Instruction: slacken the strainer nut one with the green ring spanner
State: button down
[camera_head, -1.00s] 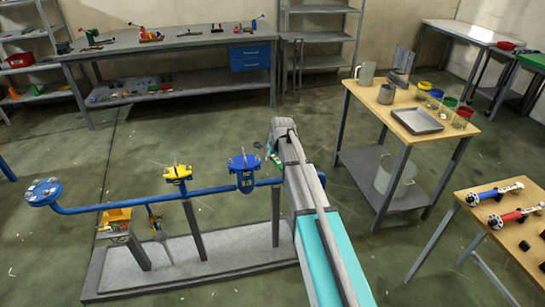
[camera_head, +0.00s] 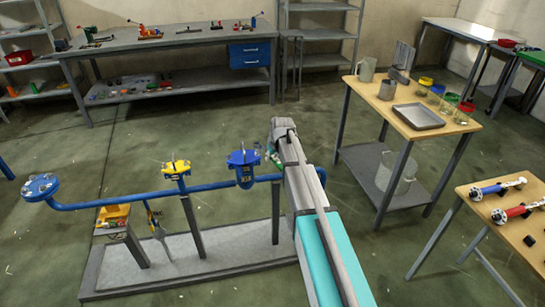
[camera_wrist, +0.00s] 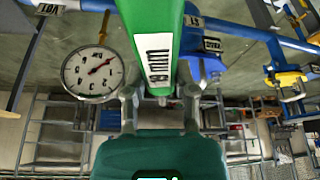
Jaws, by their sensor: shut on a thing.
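The green ring spanner (camera_wrist: 160,45) fills the upper middle of the wrist view and carries a white label. My gripper (camera_wrist: 160,95) is shut on it, with one finger on each side. The ring end of the spanner is out of the wrist frame. In the head view the blue strainer (camera_head: 244,168) stands on the blue pipe, just left of my gripper end (camera_head: 275,150). Part of a blue body (camera_wrist: 205,65) shows behind the spanner in the wrist view. Strainer nut one cannot be told apart, nor whether the ring is around it.
The blue pipe (camera_head: 120,203) runs left past a yellow-topped fitting (camera_head: 177,168) to a round blue flange (camera_head: 41,187). A round gauge (camera_wrist: 92,72) is close left of the spanner. A wooden table (camera_head: 440,128) with vessels stands right. Open floor lies between.

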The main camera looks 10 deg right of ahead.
jog(key=shift+f+b, duration=0.35)
jog(key=shift+f, duration=0.2)
jog(key=shift+f+b, duration=1.7)
dwell(1.0)
dwell(0.7)
jog(key=shift+w+d+n+y, duration=0.15)
jog(key=shift+w+d+n, duration=0.05)
jog(key=shift+d+n, duration=0.4)
jog(key=shift+w+d+n+y, duration=0.15)
jog(key=shift+w+d+n, duration=0.05)
jog(key=shift+d+n, duration=0.35)
jog(key=shift+w+d+f, duration=0.1)
jog(key=shift+d, duration=0.05)
jog(key=shift+w+d+n+g+y, duration=0.2)
jog(key=shift+w+d+n, duration=0.1)
jog(key=shift+d+n, duration=0.25)
jog(key=shift+w+d+n+g+y, duration=0.1)
jog(key=shift+w+d+n+y, duration=0.15)
jog(key=shift+d+n, duration=0.2)
jog(key=shift+w+d, duration=0.1)
jog(key=shift+w, duration=0.05)
